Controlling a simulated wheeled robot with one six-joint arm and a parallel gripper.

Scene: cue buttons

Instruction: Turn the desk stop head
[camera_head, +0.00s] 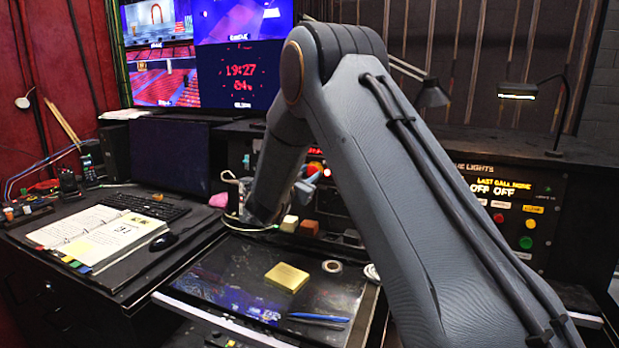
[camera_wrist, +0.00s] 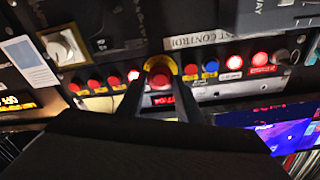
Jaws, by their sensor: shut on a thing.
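The desk stop head (camera_wrist: 159,77) is a red round knob in a yellow collar on the black control panel, seen in the wrist view. My gripper (camera_wrist: 158,86) reaches up to it with one dark finger on each side. The fingers are shut on the head, which shows between their tips. How far the head is turned cannot be read. In the head view my arm covers most of this part of the panel, and the stop head cannot be made out there.
Red and blue buttons (camera_wrist: 210,67) and lit red ones line the panel on both sides of the head. On the desk are a yellow note pad (camera_head: 287,277), an open binder (camera_head: 100,232) and a keyboard (camera_head: 146,207).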

